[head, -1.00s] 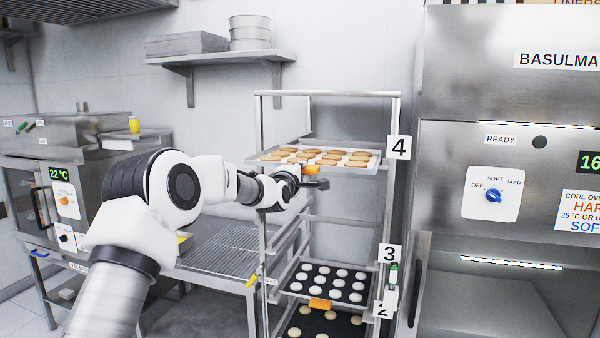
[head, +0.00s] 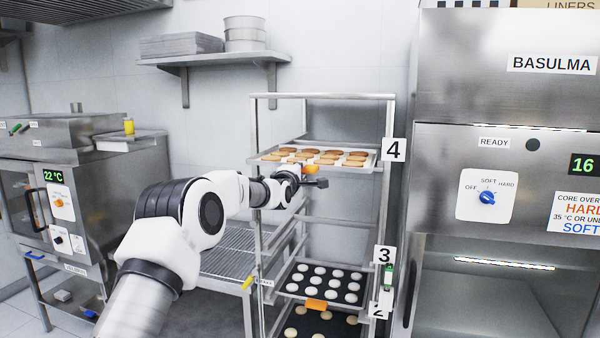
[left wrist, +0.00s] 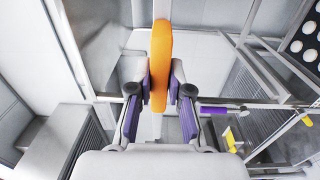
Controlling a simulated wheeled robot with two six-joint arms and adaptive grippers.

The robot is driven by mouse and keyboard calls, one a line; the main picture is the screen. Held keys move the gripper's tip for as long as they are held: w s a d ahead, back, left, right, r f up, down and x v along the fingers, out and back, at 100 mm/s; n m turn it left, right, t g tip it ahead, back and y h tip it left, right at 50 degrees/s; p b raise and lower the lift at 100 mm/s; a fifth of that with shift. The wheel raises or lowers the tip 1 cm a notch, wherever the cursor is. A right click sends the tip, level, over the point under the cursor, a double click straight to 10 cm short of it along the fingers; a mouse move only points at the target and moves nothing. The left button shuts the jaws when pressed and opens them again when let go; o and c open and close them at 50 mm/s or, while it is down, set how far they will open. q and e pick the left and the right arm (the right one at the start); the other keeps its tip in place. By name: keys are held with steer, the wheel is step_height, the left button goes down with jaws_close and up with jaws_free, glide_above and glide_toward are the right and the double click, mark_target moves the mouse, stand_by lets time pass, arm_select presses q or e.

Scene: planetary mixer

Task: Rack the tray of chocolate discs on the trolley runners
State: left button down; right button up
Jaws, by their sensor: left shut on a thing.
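A pale tray (head: 270,160) with rows of golden-brown and paler discs is at the level marked 4 of the trolley (head: 254,125). No dark chocolate discs show clearly. An orange tab (head: 310,169) is at this tray's front edge. My left gripper (head: 312,181) is at the tab, below the front rim. In the left wrist view its purple-padded fingers (left wrist: 160,85) are shut on an upright orange handle (left wrist: 161,45). I cannot tell whether the tray rests on the runners. My right gripper is not in view.
Lower trolley levels hold a tray of white discs (head: 326,283) with an orange tab, and another tray (head: 320,325) below it. Empty runners show between levels 4 and 3. A steel cabinet (head: 500,145) stands close at right; a wire-topped table (head: 228,255) is at left.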

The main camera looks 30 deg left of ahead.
arm_select(q)
steer(key=shift+x, duration=2.1)
steer(key=shift+f, duration=0.1)
steer(key=shift+s, duration=0.1)
